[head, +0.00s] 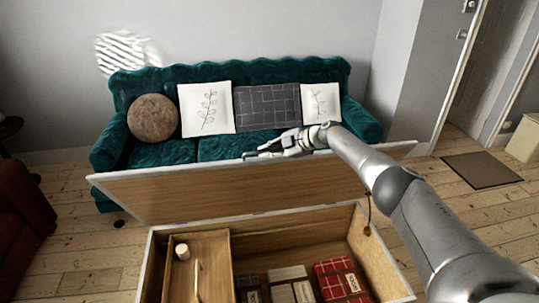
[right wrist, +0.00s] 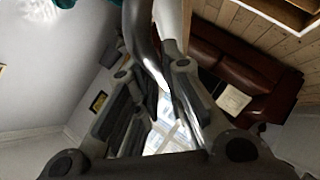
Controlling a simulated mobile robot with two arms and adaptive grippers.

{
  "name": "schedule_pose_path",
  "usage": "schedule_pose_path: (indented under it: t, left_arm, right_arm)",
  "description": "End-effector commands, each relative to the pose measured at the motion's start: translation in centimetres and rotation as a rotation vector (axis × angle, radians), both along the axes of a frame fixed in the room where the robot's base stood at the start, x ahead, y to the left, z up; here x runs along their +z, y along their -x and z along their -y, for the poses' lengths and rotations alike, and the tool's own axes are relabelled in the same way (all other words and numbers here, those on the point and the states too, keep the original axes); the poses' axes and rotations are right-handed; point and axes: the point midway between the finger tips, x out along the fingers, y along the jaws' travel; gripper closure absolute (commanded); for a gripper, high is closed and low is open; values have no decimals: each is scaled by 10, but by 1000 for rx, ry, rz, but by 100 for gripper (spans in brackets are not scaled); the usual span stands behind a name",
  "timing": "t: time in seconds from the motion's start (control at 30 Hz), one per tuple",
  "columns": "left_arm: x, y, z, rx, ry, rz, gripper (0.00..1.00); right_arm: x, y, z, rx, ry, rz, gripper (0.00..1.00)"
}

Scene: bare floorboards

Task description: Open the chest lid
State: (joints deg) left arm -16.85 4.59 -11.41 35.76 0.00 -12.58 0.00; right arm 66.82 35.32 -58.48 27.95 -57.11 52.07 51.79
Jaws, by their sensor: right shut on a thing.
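The chest (head: 148,268) stands in front of me in the head view, with its inside showing. Its wooden lid (head: 230,192) is raised and leans away from me on its hinge side, with its upper edge near the sofa seat. My right gripper (head: 264,153) is at the middle of that upper edge, shut on the lid. In the right wrist view a curved shiny bar (right wrist: 148,52) runs between the fingers of the right gripper (right wrist: 158,88); the exact contact is hard to make out. My left gripper is not in view.
Inside the chest are a wooden tray (head: 213,248) with a white cylinder (head: 182,252), and several folded cloths, one red plaid (head: 338,280). A green sofa (head: 165,153) stands close behind the lid. A brown armchair (head: 18,215) is at left; floor at right is mostly clear.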

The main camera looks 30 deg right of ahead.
Motion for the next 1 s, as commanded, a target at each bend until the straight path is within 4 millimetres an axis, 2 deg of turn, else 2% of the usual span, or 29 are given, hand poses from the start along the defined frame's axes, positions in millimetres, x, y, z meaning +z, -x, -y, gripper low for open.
schedule_pose_path:
  t: [0.53,0.57,0.7,1.0]
  left_arm:
    - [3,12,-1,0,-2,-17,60]
    - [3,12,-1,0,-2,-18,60]
    - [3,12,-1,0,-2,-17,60]
    - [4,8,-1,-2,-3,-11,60]
  right_arm:
    - [3,1,0,1,2,-2,100]
    - [3,1,0,1,2,-2,87]
    - [3,1,0,1,2,-3,69]
    - [3,1,1,0,2,-2,68]
